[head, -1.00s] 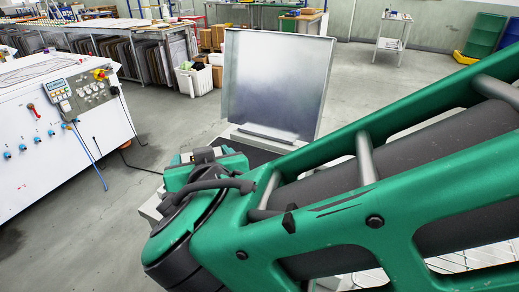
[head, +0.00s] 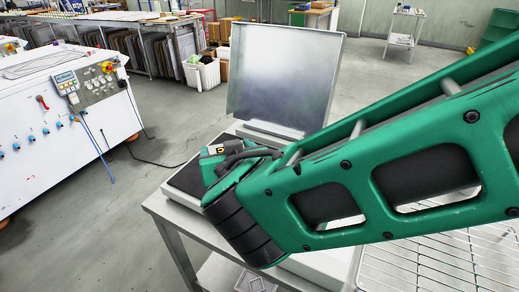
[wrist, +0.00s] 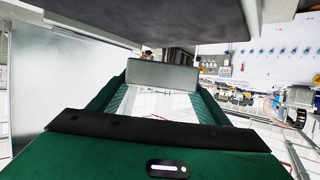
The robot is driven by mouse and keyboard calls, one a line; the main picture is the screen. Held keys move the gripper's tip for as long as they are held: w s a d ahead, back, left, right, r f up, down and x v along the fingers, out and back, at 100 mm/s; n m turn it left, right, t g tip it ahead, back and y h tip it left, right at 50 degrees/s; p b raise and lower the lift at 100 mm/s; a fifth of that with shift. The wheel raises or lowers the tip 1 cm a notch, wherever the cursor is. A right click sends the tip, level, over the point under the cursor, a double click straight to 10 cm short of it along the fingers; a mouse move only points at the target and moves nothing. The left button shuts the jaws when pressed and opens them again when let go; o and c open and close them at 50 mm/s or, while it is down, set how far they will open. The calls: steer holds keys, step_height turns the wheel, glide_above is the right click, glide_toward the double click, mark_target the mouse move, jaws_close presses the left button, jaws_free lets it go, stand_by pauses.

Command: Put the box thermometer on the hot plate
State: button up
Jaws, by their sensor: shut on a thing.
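A plain grey box (wrist: 162,74), which I take to be the box thermometer, is between the fingertips of my gripper (wrist: 163,86) in the wrist view. The gripper is shut on it. The wrist picture looks upside down. A dark flat plate (wrist: 160,22), apparently the hot plate, fills its top, with a gap in the picture between plate and box. In the head view the dark plate (head: 187,181) shows left of my wrist, with an upright metal lid (head: 283,75) behind it. My arm hides the gripper, the box and much of the plate there.
The plate's unit stands on a light table (head: 165,210). A wire rack (head: 430,262) lies at the right, under my arm. A white machine with knobs and a control panel (head: 65,115) stands at the left, with open floor between.

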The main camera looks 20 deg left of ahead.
steer(key=w+f, duration=0.2)
steer(key=w, duration=0.1)
steer(key=w+f, duration=0.1)
steer(key=w, duration=0.1)
steer(key=shift+w+d+f, duration=0.1)
steer(key=shift+w+d, duration=0.15)
steer(key=shift+d, duration=0.05)
steer(key=shift+f, duration=2)
steer(key=shift+f, duration=0.2)
steer(key=o, duration=1.3)
steer(key=shift+c, duration=0.2)
steer(key=shift+r, duration=0.15)
steer(key=shift+s+d+r, duration=0.1)
steer(key=shift+s+d, duration=0.05)
steer(key=shift+s, duration=0.05)
steer(key=v, duration=1.1)
steer(key=shift+s+d, duration=0.2)
